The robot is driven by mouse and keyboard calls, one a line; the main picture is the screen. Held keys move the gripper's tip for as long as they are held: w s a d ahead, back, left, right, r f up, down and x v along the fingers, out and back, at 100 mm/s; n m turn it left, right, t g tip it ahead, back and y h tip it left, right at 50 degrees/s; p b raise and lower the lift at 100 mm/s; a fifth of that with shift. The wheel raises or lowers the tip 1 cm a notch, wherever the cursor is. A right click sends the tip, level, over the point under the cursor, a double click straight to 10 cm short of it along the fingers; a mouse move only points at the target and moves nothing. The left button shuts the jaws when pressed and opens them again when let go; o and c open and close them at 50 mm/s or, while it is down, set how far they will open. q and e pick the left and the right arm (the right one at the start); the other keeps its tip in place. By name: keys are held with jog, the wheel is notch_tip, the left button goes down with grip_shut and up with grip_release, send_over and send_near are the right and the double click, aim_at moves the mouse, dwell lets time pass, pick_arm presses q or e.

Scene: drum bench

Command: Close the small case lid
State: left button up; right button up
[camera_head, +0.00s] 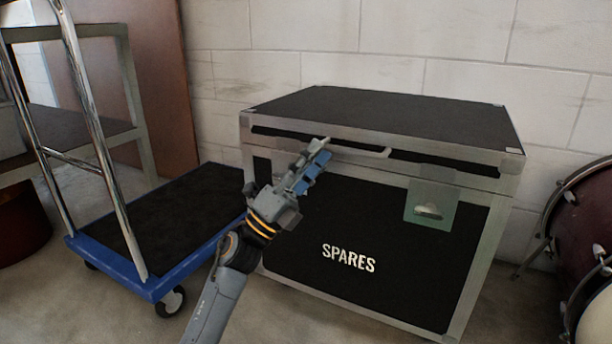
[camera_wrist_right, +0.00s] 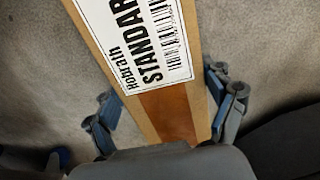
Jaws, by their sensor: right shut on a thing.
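The black case (camera_head: 300,200) marked SPARES has silver edges and stands on the floor by the wall. Its flat black lid (camera_head: 380,112) lies low over the body, with dark strips showing under its front rim; I cannot tell if it is fully shut. A pale bar handle (camera_head: 365,151) runs along the front. My left gripper (camera_head: 318,158) is at the left end of this bar, just below the lid's front edge; contact is unclear.
A translucent green panel with a metal latch (camera_head: 429,210) is on the case's front right. A blue-edged trolley (camera_head: 170,220) stands to the left, and a grey shelf (camera_head: 75,135) behind it. A dark red drum (camera_head: 580,225) is at the right.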

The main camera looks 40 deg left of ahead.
pick_arm(q)
jog(key=shift+s+a+f, duration=0.15)
jog(key=shift+s+f, duration=0.05)
jog(key=shift+f, duration=0.3)
jog(key=shift+s+a+f, duration=0.15)
jog(key=shift+f, duration=0.35)
jog(key=shift+s+a+f, duration=0.15)
jog(key=shift+s+f, duration=0.05)
jog(key=shift+f, duration=0.3)
